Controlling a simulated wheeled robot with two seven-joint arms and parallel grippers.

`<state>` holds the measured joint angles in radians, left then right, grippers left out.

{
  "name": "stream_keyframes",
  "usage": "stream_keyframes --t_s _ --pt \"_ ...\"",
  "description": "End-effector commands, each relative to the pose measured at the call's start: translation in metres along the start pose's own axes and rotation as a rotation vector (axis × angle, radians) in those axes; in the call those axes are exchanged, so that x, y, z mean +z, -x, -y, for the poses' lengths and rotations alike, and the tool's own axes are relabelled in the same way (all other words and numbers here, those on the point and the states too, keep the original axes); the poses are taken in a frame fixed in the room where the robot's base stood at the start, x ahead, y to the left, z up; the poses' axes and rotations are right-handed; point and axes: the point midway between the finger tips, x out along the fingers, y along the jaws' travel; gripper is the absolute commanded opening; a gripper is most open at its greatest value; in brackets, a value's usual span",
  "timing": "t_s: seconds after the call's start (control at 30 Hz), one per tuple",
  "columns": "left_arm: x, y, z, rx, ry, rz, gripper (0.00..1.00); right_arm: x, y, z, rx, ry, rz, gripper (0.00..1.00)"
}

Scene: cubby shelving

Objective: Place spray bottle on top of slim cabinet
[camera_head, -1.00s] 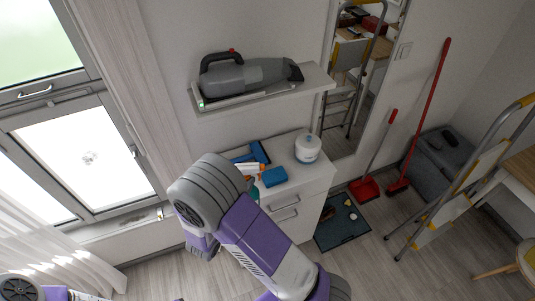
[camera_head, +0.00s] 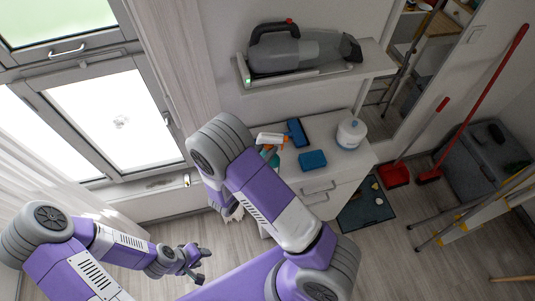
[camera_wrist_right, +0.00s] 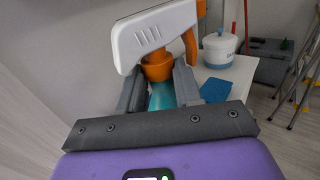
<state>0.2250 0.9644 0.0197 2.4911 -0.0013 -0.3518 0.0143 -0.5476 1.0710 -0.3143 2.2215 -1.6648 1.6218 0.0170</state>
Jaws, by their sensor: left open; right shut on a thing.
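The spray bottle, with a white and orange head (camera_head: 270,138) and teal body, shows beside my right arm at the left end of the white slim cabinet (camera_head: 345,175). In the right wrist view the spray bottle (camera_wrist_right: 155,38) is upright between the fingers of my right gripper (camera_wrist_right: 158,85), which is shut on it below the orange collar. The arm hides the right gripper in the head view. I cannot tell whether the bottle's base touches the cabinet top. My left gripper (camera_head: 190,265) is open and empty, low over the floor.
On the cabinet top are a blue sponge (camera_head: 312,160), a blue brush (camera_head: 297,132) and a white-blue pot (camera_head: 351,133). A wall shelf with a grey handheld vacuum (camera_head: 300,50) overhangs behind. A red broom (camera_head: 475,100) and dustpan (camera_head: 396,175) stand at right.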

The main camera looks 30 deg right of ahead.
Motion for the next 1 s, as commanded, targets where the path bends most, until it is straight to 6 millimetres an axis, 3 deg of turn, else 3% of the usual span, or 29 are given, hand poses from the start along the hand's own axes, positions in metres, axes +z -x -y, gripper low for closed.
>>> stream_keyframes --t_s 0.2,0.6,0.63,0.7,0.8,1.0 --pt "0.0 -0.003 0.001 0.0 0.0 -0.001 0.43 -0.028 0.0 0.001 -0.001 0.002 0.003 0.0" --pt "-0.001 -0.006 0.002 0.0 0.0 -0.001 0.43 -0.033 0.0 0.001 0.0 0.0 0.003 0.0" --pt "-0.001 -0.006 0.002 0.0 0.0 -0.001 0.43 -0.034 0.0 0.001 0.0 0.001 0.0 0.36" --pt "-0.001 -0.005 0.002 0.0 0.0 -0.001 0.43 -0.033 0.0 0.001 0.0 0.001 0.0 0.46" --pt "-0.001 -0.005 0.002 0.0 0.0 -0.001 0.43 -0.033 0.0 0.001 0.0 0.001 0.0 0.6" --pt "-0.001 -0.005 0.002 0.0 0.0 -0.001 0.43 -0.033 0.0 0.001 -0.001 0.001 0.0 0.6"
